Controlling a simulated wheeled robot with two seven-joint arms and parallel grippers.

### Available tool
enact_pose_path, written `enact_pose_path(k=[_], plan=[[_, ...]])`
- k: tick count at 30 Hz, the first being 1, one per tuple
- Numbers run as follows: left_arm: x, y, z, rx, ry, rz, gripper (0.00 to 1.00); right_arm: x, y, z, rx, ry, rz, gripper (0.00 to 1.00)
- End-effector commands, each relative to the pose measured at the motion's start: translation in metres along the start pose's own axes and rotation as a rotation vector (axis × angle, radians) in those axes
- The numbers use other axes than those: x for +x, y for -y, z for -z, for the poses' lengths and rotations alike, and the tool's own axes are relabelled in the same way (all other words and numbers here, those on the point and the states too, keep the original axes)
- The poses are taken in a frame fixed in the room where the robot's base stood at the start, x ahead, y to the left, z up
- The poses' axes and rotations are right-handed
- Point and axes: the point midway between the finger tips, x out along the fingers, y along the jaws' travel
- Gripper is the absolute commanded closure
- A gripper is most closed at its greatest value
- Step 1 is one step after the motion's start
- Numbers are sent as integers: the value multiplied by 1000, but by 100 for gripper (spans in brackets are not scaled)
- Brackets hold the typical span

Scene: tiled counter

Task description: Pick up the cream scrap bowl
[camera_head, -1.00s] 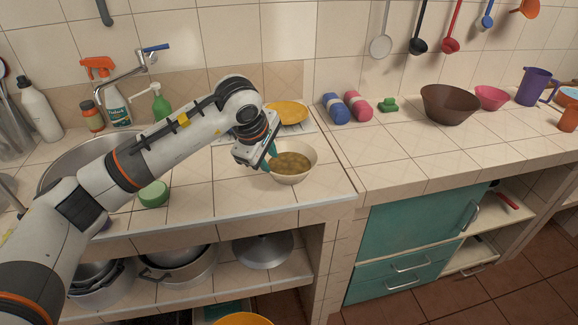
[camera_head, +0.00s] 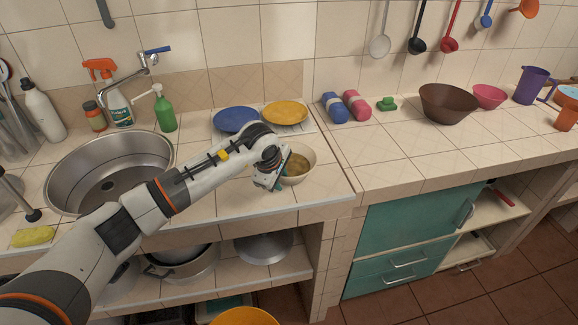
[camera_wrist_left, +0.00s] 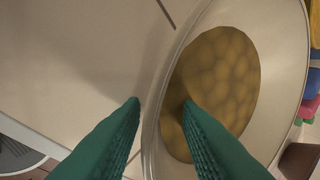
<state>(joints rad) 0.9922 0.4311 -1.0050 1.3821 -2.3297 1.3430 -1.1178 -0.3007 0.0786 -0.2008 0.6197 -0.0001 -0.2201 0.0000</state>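The cream scrap bowl (camera_head: 310,160) stands on the tiled counter near its front edge, with brownish-yellow lumpy contents. My left gripper (camera_head: 279,181) is at the bowl's left front side and hides part of it. In the left wrist view the two green fingers (camera_wrist_left: 160,105) are apart. The bowl's rim (camera_wrist_left: 285,75) runs between them, with one finger outside the bowl and the other over its inside. I cannot tell whether either finger touches the wall. My right gripper is not in view.
A blue plate (camera_head: 236,119) and a yellow plate (camera_head: 286,112) lie behind the bowl. A metal sink (camera_head: 70,160) is at the left. A brown bowl (camera_head: 448,103) stands on the right counter. The counter's front edge is close to the bowl.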

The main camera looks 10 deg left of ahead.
Motion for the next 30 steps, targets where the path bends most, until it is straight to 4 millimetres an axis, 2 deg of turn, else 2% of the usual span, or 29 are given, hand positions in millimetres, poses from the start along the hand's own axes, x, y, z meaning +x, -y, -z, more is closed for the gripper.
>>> enact_pose_path(k=[2, 3, 8, 21, 25, 30], plan=[[0, 0, 0, 0, 0, 0, 72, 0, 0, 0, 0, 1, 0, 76], [0, 0, 0, 0, 0, 0, 75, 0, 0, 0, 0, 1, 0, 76], [0, 0, 0, 0, 0, 0, 100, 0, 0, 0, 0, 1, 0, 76], [-5, 3, -1, 0, 1, 4, 100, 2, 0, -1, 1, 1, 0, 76], [-21, 11, -1, 1, 1, 8, 100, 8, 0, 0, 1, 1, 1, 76], [-53, 25, 0, 1, 1, 8, 100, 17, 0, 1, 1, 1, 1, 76]])
